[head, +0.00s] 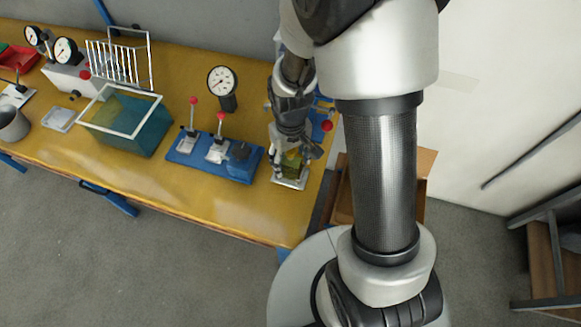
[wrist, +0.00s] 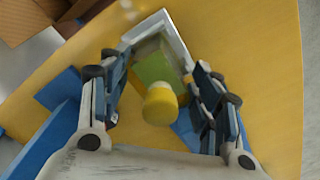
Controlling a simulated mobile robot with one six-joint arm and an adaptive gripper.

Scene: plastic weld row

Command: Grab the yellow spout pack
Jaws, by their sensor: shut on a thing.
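The yellow spout pack (head: 291,163) is at the right end of the yellow bench, at a small pale tray (head: 289,184). In the wrist view the pack (wrist: 156,70) shows a green-yellow body and a round yellow cap facing the camera. The tray (wrist: 171,25) lies beyond it. My gripper (head: 295,153) points down over the pack, and its fingers stand on both sides of it. In the wrist view my gripper (wrist: 158,78) is shut on the pack. Whether the pack touches the tray is hard to tell.
A blue fixture (head: 205,166) with red-knobbed levers stands left of my gripper, with a gauge (head: 222,82) behind. A clear tank (head: 125,118) and a white wire rack (head: 120,62) are farther left. The bench's front strip is clear.

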